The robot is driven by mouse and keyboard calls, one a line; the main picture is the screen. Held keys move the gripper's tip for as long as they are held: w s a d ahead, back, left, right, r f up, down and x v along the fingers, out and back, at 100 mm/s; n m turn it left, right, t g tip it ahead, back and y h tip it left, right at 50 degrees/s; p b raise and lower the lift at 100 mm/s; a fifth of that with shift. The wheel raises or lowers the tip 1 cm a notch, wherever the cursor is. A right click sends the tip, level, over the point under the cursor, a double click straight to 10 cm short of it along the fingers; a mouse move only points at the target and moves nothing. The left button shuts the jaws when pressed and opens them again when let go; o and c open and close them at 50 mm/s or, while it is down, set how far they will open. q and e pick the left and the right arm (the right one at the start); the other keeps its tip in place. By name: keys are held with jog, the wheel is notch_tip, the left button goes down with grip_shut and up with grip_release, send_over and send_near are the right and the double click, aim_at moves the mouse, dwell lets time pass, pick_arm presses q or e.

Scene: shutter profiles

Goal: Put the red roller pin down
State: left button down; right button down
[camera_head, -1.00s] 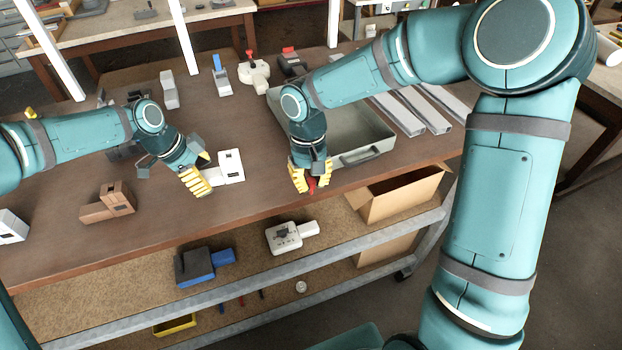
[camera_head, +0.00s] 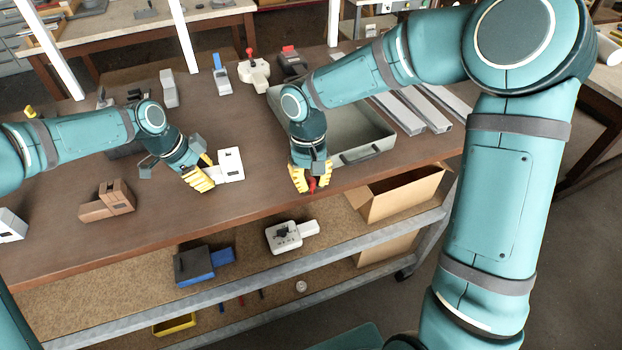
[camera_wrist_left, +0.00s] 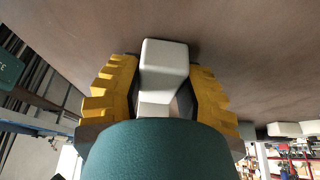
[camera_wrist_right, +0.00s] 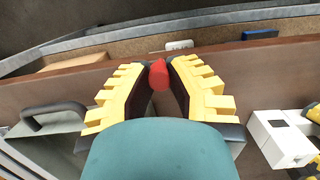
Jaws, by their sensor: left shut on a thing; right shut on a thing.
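The red roller pin (camera_wrist_right: 158,75) is between the yellow fingers of my right gripper (camera_wrist_right: 158,68), which is shut on it. In the head view the red pin (camera_head: 312,186) shows at the fingertips of my right gripper (camera_head: 311,188), at the table's front edge. My left gripper (camera_head: 203,184) is shut on a white block-shaped part (camera_head: 230,163) on the tabletop. In the left wrist view the white part (camera_wrist_left: 163,70) sits between the yellow fingers. Whether the red pin touches the table cannot be told.
A grey tray (camera_head: 375,150) lies right behind my right gripper. A brown block (camera_head: 107,203) lies at left on the table (camera_head: 150,235). An open cardboard box (camera_head: 395,195) stands below the front edge. Metal profiles (camera_head: 425,108) lie at right. Table between the grippers is mostly clear.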

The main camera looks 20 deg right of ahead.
pick_arm(q)
jog(key=shift+f, duration=0.1)
jog(key=shift+s, duration=0.1)
pick_arm(e)
jog(key=w+a+r+n+h, duration=0.1)
jog(key=w+a+r+n, duration=0.8)
jog(key=w+a+r, duration=0.45)
jog(key=shift+t, duration=0.3)
jog(key=shift+s+a+f, duration=0.25)
jog(key=shift+a+f, duration=0.05)
jog(key=shift+f, duration=1)
jog(key=shift+s+a+f, duration=0.25)
jog(key=shift+a+f, duration=0.05)
jog(key=shift+f, duration=1.05)
jog(key=shift+s+a+f, duration=0.25)
jog(key=shift+a+f, duration=0.05)
jog(key=shift+f, duration=1)
jog(key=shift+f, duration=0.5)
jog(key=c, duration=1)
grip_release()
notch_tip(320, 180, up, 13)
jog(key=w+a, duration=0.1)
